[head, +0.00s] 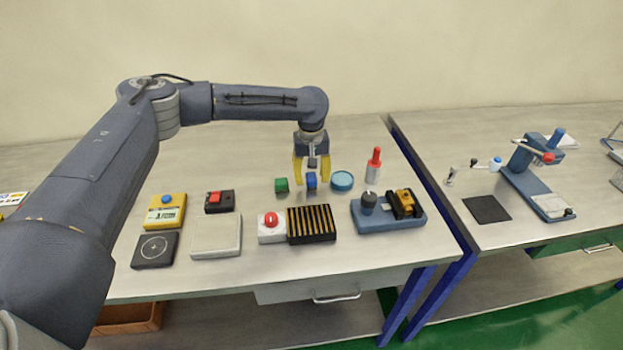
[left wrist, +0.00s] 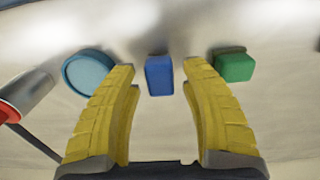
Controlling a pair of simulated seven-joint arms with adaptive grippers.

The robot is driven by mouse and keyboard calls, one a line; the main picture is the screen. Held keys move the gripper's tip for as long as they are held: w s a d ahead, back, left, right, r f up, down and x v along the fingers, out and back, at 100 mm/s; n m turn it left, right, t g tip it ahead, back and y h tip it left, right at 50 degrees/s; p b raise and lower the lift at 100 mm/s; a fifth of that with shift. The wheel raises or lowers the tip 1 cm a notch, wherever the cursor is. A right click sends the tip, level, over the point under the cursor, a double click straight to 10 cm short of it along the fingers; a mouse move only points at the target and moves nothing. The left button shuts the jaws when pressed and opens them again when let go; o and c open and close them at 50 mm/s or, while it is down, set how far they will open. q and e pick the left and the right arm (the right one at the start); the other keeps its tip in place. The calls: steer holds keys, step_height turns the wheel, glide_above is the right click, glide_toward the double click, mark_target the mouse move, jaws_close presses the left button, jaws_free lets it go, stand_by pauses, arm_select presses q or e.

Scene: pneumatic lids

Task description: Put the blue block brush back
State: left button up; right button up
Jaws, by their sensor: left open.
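The blue block brush (head: 311,181) stands on the table in the head view, below and between the yellow fingers of my left gripper (head: 311,180). In the left wrist view the blue block (left wrist: 159,76) lies between the two fingertips of the open left gripper (left wrist: 159,70). No finger visibly touches it, and the gripper holds nothing. A green block (head: 281,185) stands close to its left in the head view; it also shows in the left wrist view (left wrist: 232,65). My right gripper is not in view.
A round light-blue dish (head: 342,181) stands close to the right of the blue block. Nearby are a red-topped bottle (head: 374,165), a black slotted rack (head: 311,224), a red-button box (head: 271,228) and a blue fixture (head: 388,213). The table behind the gripper is clear.

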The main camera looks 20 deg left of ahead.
mark_target(311, 176)
arm_select(q)
step_height(311, 176, up, 11)
stand_by(0.5)
stand_by(2.2)
